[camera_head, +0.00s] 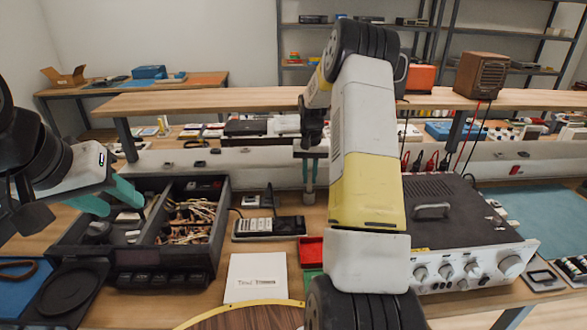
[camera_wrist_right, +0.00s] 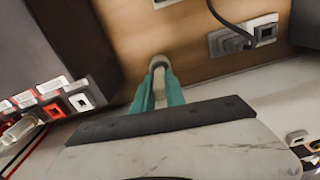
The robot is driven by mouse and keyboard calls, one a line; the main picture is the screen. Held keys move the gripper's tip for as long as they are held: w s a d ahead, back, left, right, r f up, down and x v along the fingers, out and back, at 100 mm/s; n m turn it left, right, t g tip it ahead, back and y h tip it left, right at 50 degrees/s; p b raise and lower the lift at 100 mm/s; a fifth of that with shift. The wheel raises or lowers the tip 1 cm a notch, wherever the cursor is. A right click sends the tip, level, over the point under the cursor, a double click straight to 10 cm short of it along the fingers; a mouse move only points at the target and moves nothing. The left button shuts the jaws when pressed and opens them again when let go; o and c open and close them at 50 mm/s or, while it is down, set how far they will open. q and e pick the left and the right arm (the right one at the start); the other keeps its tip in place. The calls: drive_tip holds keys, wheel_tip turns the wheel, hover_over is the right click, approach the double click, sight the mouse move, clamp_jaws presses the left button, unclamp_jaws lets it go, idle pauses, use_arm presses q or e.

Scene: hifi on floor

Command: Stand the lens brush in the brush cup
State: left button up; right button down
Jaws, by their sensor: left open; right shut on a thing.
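My right gripper (camera_head: 309,168) points straight down over the middle of the bench, behind the wooden worktop's front objects. Its teal fingers are closed on a slim thing, taken as the lens brush, which they mostly hide. A small grey round piece shows right at the fingertips in the right wrist view (camera_wrist_right: 160,63); I cannot tell whether it is the cup's rim or part of the brush. A narrow grey upright shape, perhaps the brush cup (camera_head: 308,196), stands directly below the fingers. My left gripper (camera_head: 110,197) is open and empty above the black divided drawer's left side.
A black drawer box (camera_head: 205,245) with cables stands left. A grey amplifier (camera_head: 455,225) stands right, close to my right arm. A raised shelf (camera_head: 240,98) crosses behind.

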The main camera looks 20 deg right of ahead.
drive_tip(key=shift+f, duration=0.45)
idle(0.3)
drive_tip(key=c, duration=1.3)
unclamp_jaws()
wheel_tip(320, 180, up, 8)
drive_tip(key=shift+f, duration=0.1)
wheel_tip(320, 180, up, 7)
idle(0.7)
